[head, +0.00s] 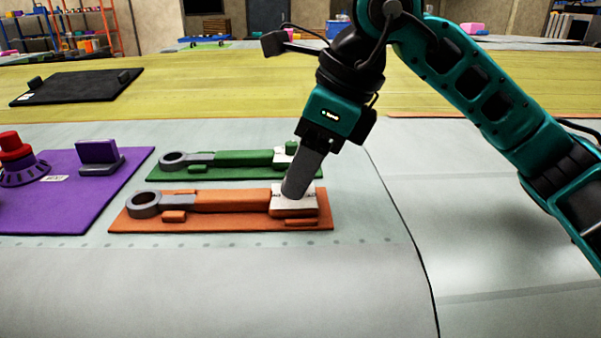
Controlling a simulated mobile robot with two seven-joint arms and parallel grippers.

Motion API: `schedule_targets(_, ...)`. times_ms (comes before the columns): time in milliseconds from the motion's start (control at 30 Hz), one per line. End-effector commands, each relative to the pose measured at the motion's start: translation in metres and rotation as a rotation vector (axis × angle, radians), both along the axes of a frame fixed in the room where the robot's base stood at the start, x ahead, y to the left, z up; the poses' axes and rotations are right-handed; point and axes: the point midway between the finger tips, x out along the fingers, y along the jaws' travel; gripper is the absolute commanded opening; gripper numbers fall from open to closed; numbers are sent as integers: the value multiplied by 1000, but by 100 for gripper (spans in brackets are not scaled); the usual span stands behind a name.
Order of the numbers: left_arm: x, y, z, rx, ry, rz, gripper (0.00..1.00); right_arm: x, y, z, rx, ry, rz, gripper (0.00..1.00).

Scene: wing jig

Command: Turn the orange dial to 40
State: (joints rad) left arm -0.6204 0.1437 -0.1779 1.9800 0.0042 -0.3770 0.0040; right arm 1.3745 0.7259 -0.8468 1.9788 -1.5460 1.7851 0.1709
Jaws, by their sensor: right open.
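An orange wrench-like tool (230,200) lies on an orange mat (150,222) on the wing surface, with a grey ring (143,204) at its left end. At its right end is an orange block with a white, marked top (307,203), where the orange dial seems to be. Its numbers are too small to read, and I cannot make out a pointer. My right gripper (297,190) points down at this white top, its fingers covering part of it. It is open; I cannot tell whether it touches. My left gripper is out of view.
A similar green tool (230,158) lies just behind on a green mat. A purple mat (75,205) at left holds a red-knobbed purple piece (18,160) and a purple block (97,152). A black mat (75,88) lies farther back. The front surface is clear.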

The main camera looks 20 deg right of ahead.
Motion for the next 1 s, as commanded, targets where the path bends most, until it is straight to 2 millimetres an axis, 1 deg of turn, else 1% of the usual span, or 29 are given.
schedule_targets(33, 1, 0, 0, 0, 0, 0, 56, 0, 2, -5, 0, 2, 2, 48)
schedule_targets(133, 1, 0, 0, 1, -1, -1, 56, 2, 3, -9, -1, 0, 1, 48)
schedule_targets(433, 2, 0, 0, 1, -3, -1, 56, 2, 4, -10, 0, 0, 1, 47)
schedule_targets(900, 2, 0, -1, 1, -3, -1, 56, 2, 4, -10, 0, 0, 1, 2)
schedule_targets(933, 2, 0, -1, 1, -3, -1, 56, 2, 4, -10, 0, 0, 1, 0)
schedule_targets(1000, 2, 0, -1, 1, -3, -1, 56, 2, 4, -10, 0, 0, 1, 0)
